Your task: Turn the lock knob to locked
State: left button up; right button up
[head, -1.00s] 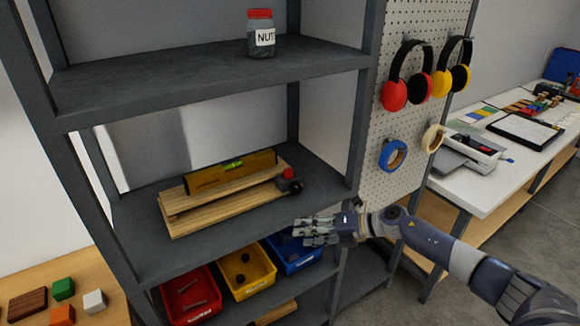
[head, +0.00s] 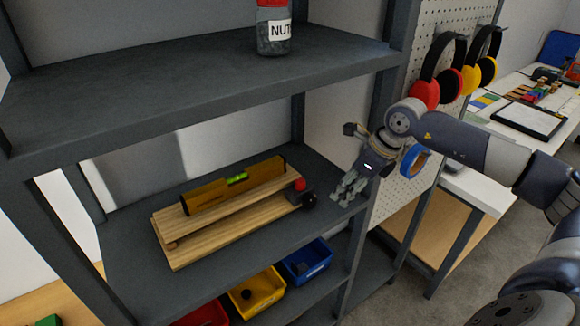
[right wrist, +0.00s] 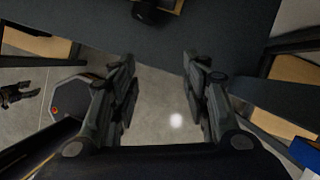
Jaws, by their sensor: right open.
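A wooden plank fixture (head: 225,232) lies on the middle shelf with a yellow level (head: 238,185) along it. At its right end are a red knob (head: 299,184) and a black round knob (head: 309,200); I cannot tell which is the lock knob or its setting. My right gripper (head: 345,192) is open and empty, just right of the knobs, apart from them, near the shelf's right post. In the right wrist view the open fingers (right wrist: 157,75) point toward the shelf edge, with the black knob (right wrist: 148,11) beyond them at the top. A dark claw shape (right wrist: 18,93), perhaps my left gripper, shows at far left.
A jar of nuts (head: 273,28) stands on the upper shelf (head: 190,85). Yellow (head: 257,295) and blue (head: 306,262) bins sit below. A pegboard with headphones (head: 438,75) and a blue tape roll (head: 414,160) is close behind my right arm.

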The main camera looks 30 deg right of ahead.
jog(key=p, duration=0.5)
send_near(300, 181)
notch_tip(300, 181, down, 5)
jog(key=shift+r, duration=0.15)
jog(key=shift+w+a+f+p, duration=0.15)
jog(key=shift+w+a+p, duration=0.1)
jog(key=shift+w+p, duration=0.25)
jog(key=shift+w+a+f+p, duration=0.1)
jog(key=shift+w+a+p, duration=0.15)
jog(key=shift+w, duration=0.3)
jog(key=shift+p+x, duration=0.6)
jog(key=shift+x, duration=0.35)
pick_arm(q)
notch_tip(300, 181, up, 8)
jog(key=s, duration=0.2)
pick_arm(e)
jog(key=shift+f, duration=0.5)
pick_arm(q)
jog(key=shift+w, duration=0.25)
pick_arm(e)
grip_shut()
